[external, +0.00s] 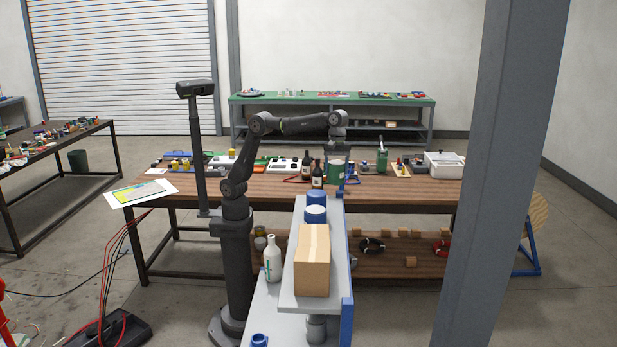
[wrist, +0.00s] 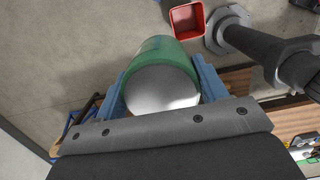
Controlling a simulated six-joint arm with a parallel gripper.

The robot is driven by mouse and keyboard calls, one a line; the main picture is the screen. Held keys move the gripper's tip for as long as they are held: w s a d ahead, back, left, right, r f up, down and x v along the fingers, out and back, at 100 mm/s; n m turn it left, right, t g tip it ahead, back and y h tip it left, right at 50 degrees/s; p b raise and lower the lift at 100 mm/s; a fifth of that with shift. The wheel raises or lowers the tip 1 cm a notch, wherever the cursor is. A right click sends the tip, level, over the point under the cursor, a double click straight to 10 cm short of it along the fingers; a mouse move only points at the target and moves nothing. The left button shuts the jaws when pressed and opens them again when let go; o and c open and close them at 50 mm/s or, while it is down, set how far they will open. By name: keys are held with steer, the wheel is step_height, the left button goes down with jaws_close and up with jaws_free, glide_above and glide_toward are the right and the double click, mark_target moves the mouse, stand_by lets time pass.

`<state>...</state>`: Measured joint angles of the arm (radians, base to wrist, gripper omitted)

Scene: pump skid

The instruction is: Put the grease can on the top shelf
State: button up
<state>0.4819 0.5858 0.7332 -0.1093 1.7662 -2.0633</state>
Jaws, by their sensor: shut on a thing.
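The grease can appears to be the green can with a pale round end (wrist: 162,75), held between the blue fingers of my gripper (wrist: 162,68) in the wrist view. In the external view, the green can (external: 335,173) and my gripper (external: 338,165) are above the workbench, just beyond the far end of the shelf unit. The top shelf (external: 338,268) is a grey board that carries a cardboard box (external: 312,262) at its near end. Blue-and-white cans (external: 316,213) stand at its far end.
A white bottle (external: 272,258) and a blue item (external: 259,340) stand on the lower level, left of the top shelf. Dark bottles (external: 318,175) stand on the workbench (external: 400,192) near the can. A grey pillar (external: 497,190) blocks part of the right side.

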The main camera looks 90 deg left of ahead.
steer(key=s+d+r+n, duration=0.2)
steer(key=s+d+r, duration=0.3)
steer(key=s+d, duration=0.6)
steer(key=s+d+r+n, duration=0.3)
steer(key=s+d+r, duration=0.2)
steer(key=s+d, duration=0.55)
steer(key=shift+t, duration=0.3)
steer(key=shift+w+a+f, duration=0.45)
steer(key=shift+w+f, duration=1.35)
steer(key=shift+f, duration=0.05)
steer(key=shift+w+a+f, duration=0.45)
steer(key=shift+w+f, duration=1.35)
steer(key=shift+w+a+f, duration=0.45)
steer(key=shift+w+f, duration=1.35)
steer(key=shift+f, duration=0.05)
steer(key=shift+f, duration=0.1)
steer(key=o, duration=1.3)
steer(key=shift+f, duration=0.1)
steer(key=shift+c, duration=0.2)
step_height(320, 180, up, 8)
steer(key=shift+s+a, duration=0.2)
steer(key=shift+a, duration=0.2)
